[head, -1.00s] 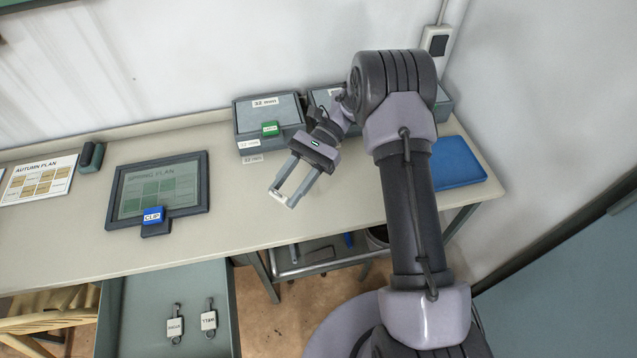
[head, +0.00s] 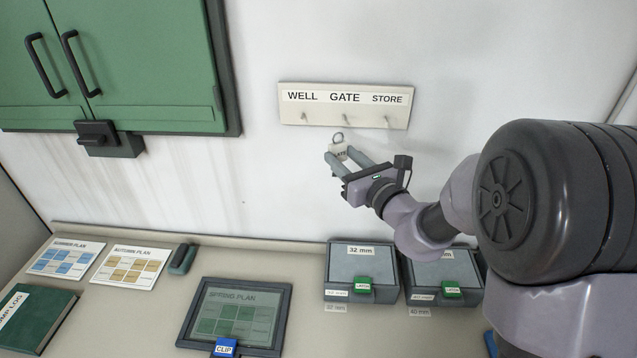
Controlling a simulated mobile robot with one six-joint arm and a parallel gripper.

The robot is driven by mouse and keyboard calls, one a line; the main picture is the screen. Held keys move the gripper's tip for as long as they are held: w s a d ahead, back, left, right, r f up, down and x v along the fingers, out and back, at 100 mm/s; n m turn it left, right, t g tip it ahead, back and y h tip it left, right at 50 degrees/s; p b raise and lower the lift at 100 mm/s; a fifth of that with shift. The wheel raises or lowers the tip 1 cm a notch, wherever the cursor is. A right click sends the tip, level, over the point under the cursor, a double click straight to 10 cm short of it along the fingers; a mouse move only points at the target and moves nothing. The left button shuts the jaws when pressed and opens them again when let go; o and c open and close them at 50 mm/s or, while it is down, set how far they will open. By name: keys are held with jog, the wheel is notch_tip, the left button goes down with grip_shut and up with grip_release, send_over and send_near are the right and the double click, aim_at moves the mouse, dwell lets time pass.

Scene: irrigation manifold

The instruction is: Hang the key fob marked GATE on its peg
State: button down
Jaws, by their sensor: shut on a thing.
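A pale key board (head: 345,114) hangs on the wall with the labels WELL, GATE and STORE, each above a small peg. The GATE peg (head: 345,119) is the middle one and bears nothing. My gripper (head: 338,156) is shut on a pale key fob (head: 339,151), with the fob's metal ring (head: 338,137) pointing up. The ring shows just below the board, a little left of and below the GATE peg, apart from it in the picture. The fob's lettering is partly hidden and too small to read surely. The WELL and STORE pegs look empty.
A green wall cabinet (head: 120,60) with a dark latch is at the upper left. Below, the bench holds two grey lidded boxes (head: 362,268), a framed SPRING PLAN (head: 238,312) with a blue clip, and plan sheets (head: 130,266). The wall around the board is clear.

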jog(key=shift+w+d+r+m+t+h, duration=0.3)
jog(key=shift+w+d, duration=0.1)
jog(key=shift+w, duration=0.15)
jog(key=w+f+p, duration=0.1)
jog(key=w+p, duration=0.1)
jog(key=w, duration=0.6)
jog(key=shift+w, duration=0.3)
jog(key=c, duration=0.9)
grip_release()
jog(key=shift+r, duration=0.1)
jog(key=shift+c, duration=0.2)
jog(key=shift+o, duration=0.7)
jog(key=shift+r, duration=0.1)
